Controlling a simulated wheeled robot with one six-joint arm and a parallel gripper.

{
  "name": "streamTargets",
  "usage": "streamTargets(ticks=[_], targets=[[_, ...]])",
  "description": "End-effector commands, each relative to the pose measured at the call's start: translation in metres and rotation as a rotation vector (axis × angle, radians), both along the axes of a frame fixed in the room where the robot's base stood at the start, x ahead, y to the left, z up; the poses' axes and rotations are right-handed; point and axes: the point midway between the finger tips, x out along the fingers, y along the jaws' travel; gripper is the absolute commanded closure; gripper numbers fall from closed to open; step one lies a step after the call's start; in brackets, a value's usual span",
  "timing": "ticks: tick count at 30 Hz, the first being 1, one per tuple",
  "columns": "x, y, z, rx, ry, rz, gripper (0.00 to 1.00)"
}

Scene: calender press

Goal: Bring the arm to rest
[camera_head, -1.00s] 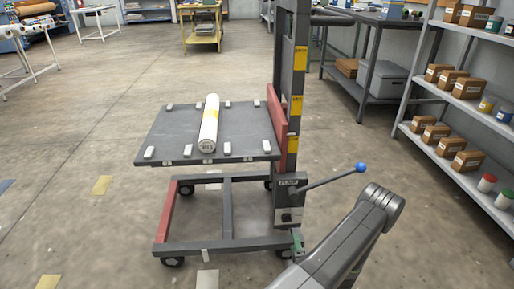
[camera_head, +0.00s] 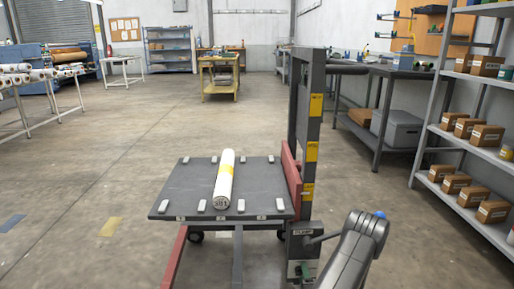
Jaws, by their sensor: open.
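My arm (camera_head: 352,253) shows at the lower right, with its grey bent joint raised beside the lift's post. My gripper is not visible in this view. A lift cart with a dark flat platform (camera_head: 185,193) stands in front of me. A white roll (camera_head: 225,180) with a yellow band lies lengthwise on the platform, between small white blocks. The lift's pump lever is partly hidden behind my arm, with a little of its blue knob (camera_head: 380,214) showing.
The lift's upright post (camera_head: 301,110) stands close left of my arm. A shelf with brown boxes (camera_head: 477,137) is at the right, and a dark workbench (camera_head: 400,72) behind it. Open concrete floor lies to the left. A yellow-topped table (camera_head: 220,80) stands at the back.

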Motion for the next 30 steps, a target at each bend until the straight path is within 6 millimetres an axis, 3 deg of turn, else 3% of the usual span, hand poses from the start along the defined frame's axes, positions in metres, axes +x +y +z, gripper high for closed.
streamTargets(ticks=[8,21,30], targets=[[-0.011,-0.001,0.001,0.001,0.002,-0.001,0.41],[-0.092,-0.004,0.001,0.004,0.003,-0.004,0.41],[-0.136,-0.005,0.001,0.003,0.002,-0.003,0.41]])
